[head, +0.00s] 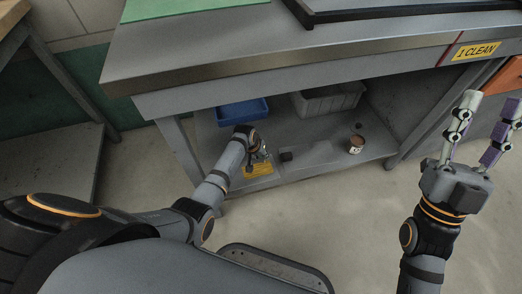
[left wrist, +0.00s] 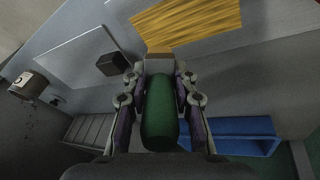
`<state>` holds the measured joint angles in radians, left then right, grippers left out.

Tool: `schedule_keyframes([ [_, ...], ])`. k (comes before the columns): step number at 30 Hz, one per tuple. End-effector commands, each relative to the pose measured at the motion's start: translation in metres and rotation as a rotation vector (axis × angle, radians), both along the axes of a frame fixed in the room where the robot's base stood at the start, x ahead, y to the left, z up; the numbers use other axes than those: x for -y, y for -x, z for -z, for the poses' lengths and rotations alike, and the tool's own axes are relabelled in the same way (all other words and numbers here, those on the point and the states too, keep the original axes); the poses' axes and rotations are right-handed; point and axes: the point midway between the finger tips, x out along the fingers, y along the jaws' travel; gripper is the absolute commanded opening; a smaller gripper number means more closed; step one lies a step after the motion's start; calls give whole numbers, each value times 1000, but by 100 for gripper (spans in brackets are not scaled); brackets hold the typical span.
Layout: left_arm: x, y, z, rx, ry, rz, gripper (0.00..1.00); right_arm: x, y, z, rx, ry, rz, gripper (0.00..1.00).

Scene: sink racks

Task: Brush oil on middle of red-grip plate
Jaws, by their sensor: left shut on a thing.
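My left gripper (head: 259,156) is low at the undershelf, in front of the blue bin. In the left wrist view this gripper (left wrist: 159,90) is shut on a green, rounded handle-like thing (left wrist: 158,120). A tan block-like end (left wrist: 160,64) shows just beyond it; I cannot tell surely whether it is the brush's head. A white cup (head: 356,145) with a dark inside and a label stands on the shelf to the right; it also shows in the left wrist view (left wrist: 28,84). My right gripper (head: 486,134) is raised at the right, open and empty. I see no red-grip plate.
On the undershelf (head: 307,169) are a blue bin (head: 242,111), a grey crate (head: 329,101), a small dark block (head: 286,155) and a yellow striped patch (head: 257,171). The steel tabletop (head: 200,50) overhangs the shelf. A table leg (head: 175,150) stands left of my left forearm.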

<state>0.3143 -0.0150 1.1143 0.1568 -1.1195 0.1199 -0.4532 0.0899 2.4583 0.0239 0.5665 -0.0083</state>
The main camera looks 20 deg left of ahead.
Motion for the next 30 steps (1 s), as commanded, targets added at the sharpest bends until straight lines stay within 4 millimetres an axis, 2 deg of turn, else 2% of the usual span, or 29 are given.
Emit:
schedule_keyframes([
  [15,0,0,-7,1,0,0,0,2,-33,35,-218,-7,7,40],
  [30,-1,0,-12,1,0,-1,0,4,-56,77,-425,-12,12,40],
])
